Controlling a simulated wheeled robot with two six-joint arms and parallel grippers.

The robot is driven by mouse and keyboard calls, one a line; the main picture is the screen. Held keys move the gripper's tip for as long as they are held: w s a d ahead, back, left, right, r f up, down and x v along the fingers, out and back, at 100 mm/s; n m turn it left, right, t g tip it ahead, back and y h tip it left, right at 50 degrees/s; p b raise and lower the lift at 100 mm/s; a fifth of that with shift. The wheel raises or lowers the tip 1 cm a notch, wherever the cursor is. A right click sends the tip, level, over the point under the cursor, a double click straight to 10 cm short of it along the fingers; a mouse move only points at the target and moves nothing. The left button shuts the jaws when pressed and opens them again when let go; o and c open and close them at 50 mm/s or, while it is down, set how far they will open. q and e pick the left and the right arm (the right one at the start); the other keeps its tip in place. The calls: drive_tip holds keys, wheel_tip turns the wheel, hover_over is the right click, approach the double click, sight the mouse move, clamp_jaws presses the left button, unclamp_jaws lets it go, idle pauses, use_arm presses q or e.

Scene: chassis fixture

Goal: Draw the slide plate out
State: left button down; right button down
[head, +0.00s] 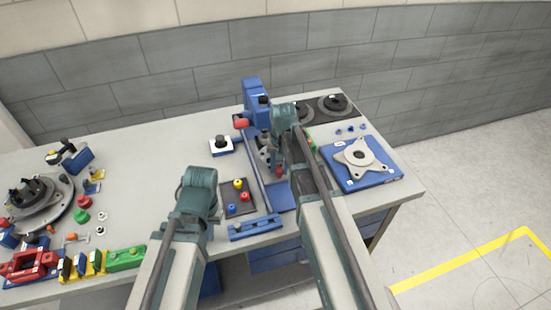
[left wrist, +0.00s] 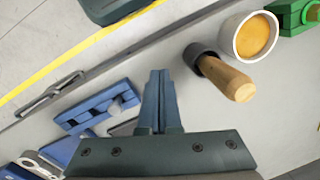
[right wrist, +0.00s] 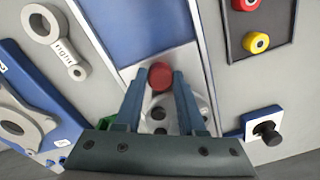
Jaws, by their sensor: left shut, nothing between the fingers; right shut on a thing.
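The slide plate (right wrist: 190,105), light grey with round holes, lies in a blue-floored channel (right wrist: 148,30) between pale rails. Its red knob (right wrist: 160,76) sits between the fingertips of my right gripper (right wrist: 160,82), which is shut on it. In the head view the plate (head: 265,158) is partly hidden by my right arm, and my right gripper (head: 281,168) is down at it. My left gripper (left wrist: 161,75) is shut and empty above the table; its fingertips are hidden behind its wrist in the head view.
A blue press-like stand (head: 255,100) rises behind the channel. A dark tray of coloured knobs (head: 238,208) lies left of it, a blue plate with a grey flange (head: 350,182) right. The left wrist view shows a wooden-handled tool (left wrist: 228,80) and a white cup (left wrist: 232,40).

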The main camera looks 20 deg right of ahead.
drive_tip(key=s, duration=0.9)
drive_tip(key=shift+d, duration=0.15)
drive_tip(key=c, duration=0.5)
unclamp_jaws()
use_arm(q)
drive_tip(key=shift+r, duration=0.15)
use_arm(e)
drive_tip(key=shift+r, duration=0.1)
use_arm(q)
drive_tip(key=shift+r+p, duration=0.55)
drive_tip(key=shift+p, duration=0.15)
use_arm(e)
drive_tip(key=shift+r, duration=0.6)
use_arm(q)
wheel_tip(320, 180, up, 12)
drive_tip(key=p, duration=1.2)
drive_tip(key=shift+r, duration=0.2)
use_arm(e)
wheel_tip(320, 180, up, 12)
drive_tip(key=shift+d+r, duration=0.2)
